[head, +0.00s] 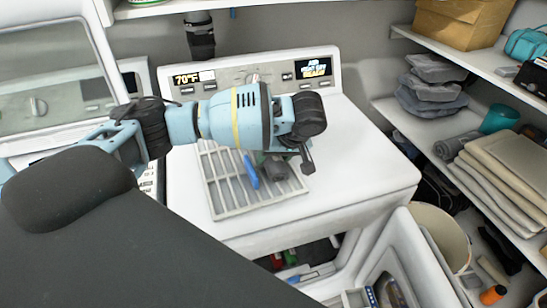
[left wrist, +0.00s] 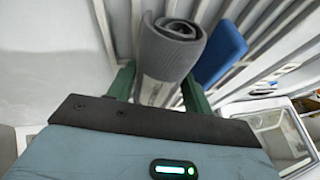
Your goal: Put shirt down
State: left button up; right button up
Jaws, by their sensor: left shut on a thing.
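A rolled grey shirt (left wrist: 172,45) sits between the dark green fingers of my left gripper (left wrist: 160,88) in the left wrist view. In the head view my left gripper (head: 282,160) hangs above the white slatted rack (head: 232,209) on top of the white machine (head: 355,170), and part of the grey shirt (head: 274,172) shows below it. The gripper is shut on the shirt. I cannot tell whether the shirt touches the rack. A blue item (head: 250,172) lies on the rack beside the shirt; it also shows in the left wrist view (left wrist: 222,52). My right gripper is out of view.
Shelves on the right hold folded grey clothes (head: 432,85), a stack of beige cloths (head: 510,165) and a cardboard box (head: 460,22). A beige bin (head: 440,232) stands at the lower right. The machine top right of the rack is clear. A raised lid (head: 60,75) is at the left.

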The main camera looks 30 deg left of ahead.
pick_arm(q)
jog(key=shift+f, duration=0.15)
jog(key=shift+s+d+f, duration=0.1)
jog(key=shift+s+f, duration=0.25)
jog(key=shift+f, duration=0.45)
jog(key=o, duration=1)
jog(key=shift+f, duration=0.1)
jog(key=shift+o, duration=0.3)
jog(key=shift+s, duration=0.1)
jog(key=shift+f, duration=0.1)
jog(key=shift+r, duration=0.45)
jog(key=w+v, duration=0.1)
jog(key=v, duration=1.2)
jog(key=shift+a+r, duration=0.2)
jog(key=shift+a, duration=0.15)
